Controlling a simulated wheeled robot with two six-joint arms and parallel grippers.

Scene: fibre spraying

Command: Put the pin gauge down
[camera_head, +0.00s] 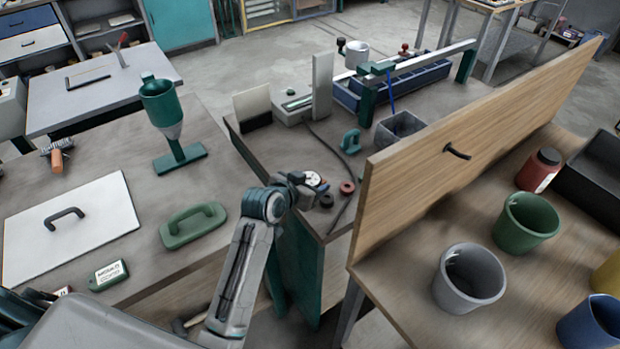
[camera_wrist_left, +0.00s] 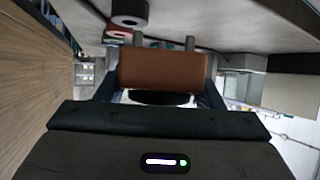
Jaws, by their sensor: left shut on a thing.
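My left gripper (camera_head: 302,188) is at the near corner of the middle bench (camera_head: 290,150). In the left wrist view, my left gripper (camera_wrist_left: 160,82) is shut on a brown, rounded block (camera_wrist_left: 162,70), apparently the pin gauge. In the head view the gripper mostly hides the held thing. A small round white face (camera_head: 313,178) shows beside the fingers; I cannot tell whether it belongs to the held thing. My right gripper is not in view.
A black ring (camera_head: 326,200) and a red ring (camera_head: 347,187) lie beside the gripper. A teal-handled block (camera_head: 350,141) and grey bin (camera_head: 398,130) stand farther back. A tall wooden panel (camera_head: 470,150) rises at the right. Clear bench top lies behind the gripper.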

